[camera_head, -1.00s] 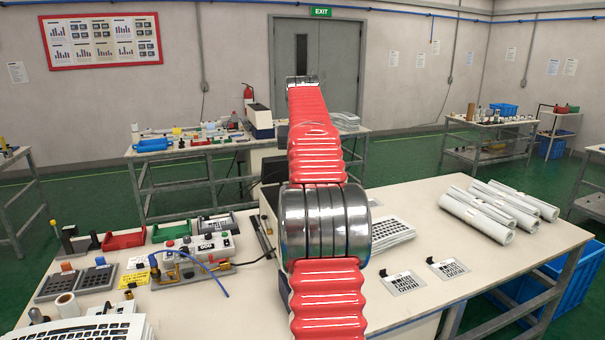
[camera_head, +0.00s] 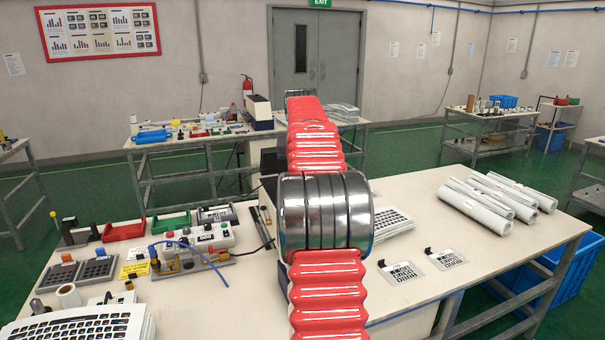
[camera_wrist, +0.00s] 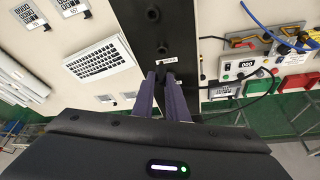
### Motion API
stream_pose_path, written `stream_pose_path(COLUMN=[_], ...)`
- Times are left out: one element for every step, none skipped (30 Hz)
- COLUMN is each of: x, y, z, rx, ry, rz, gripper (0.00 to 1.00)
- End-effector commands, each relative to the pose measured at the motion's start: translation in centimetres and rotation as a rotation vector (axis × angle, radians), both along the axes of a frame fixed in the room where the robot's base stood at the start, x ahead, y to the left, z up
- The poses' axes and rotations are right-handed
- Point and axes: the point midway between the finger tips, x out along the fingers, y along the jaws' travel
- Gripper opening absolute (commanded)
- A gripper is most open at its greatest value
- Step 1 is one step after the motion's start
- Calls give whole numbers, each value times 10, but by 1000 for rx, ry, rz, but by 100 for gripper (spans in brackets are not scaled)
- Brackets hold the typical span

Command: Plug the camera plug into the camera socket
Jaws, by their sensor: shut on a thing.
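In the wrist view my gripper (camera_wrist: 166,76) is shut on a small dark thing, apparently the camera plug, mostly hidden between the fingers. The fingertips are over the lower part of a black upright plate (camera_wrist: 150,25) with round dark knobs. A small white label lies just beyond the tips. I cannot make out the camera socket or tell whether the plug touches it. A black cable (camera_wrist: 240,104) runs between the control box (camera_wrist: 248,66) and the area near my fingers. In the head view my arm hides the gripper.
The control box (camera_head: 205,237) with a blue cable (camera_head: 212,262) stands on the table's left part. Keyboard sheets (camera_head: 85,325) lie at front left, and white rolls (camera_head: 490,203) at right. Keypad films (camera_head: 437,259) lie right of my arm, with bare table around them.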

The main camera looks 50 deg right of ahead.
Motion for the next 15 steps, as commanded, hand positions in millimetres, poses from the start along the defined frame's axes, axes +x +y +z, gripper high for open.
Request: stream_pose_path(x=[0, 0, 0, 0, 0, 0, 0, 0, 0, 1, 1, 1, 1, 1, 1], y=[0, 0, 0, 0, 0, 0, 0, 0, 0, 0, 0, 0, 0, 0, 0], z=[-4, -6, -8, -10, -12, -14, -15, -16, -17, -18, -18, -19, -19, -19, -19], rx=[2, 2, 2, 2, 2, 2, 2, 2, 2, 2, 2, 1, 1, 1, 1], ry=[1, 1, 1, 1, 1, 1, 1, 1, 1, 1, 1, 1, 1, 1, 1], rz=[0, 0, 0, 0, 0, 0, 0, 0, 0, 0, 0, 0, 0, 0, 0], gripper=[0, 0, 0, 0, 0, 0, 0, 0, 0, 0, 0, 0, 0, 0, 0])
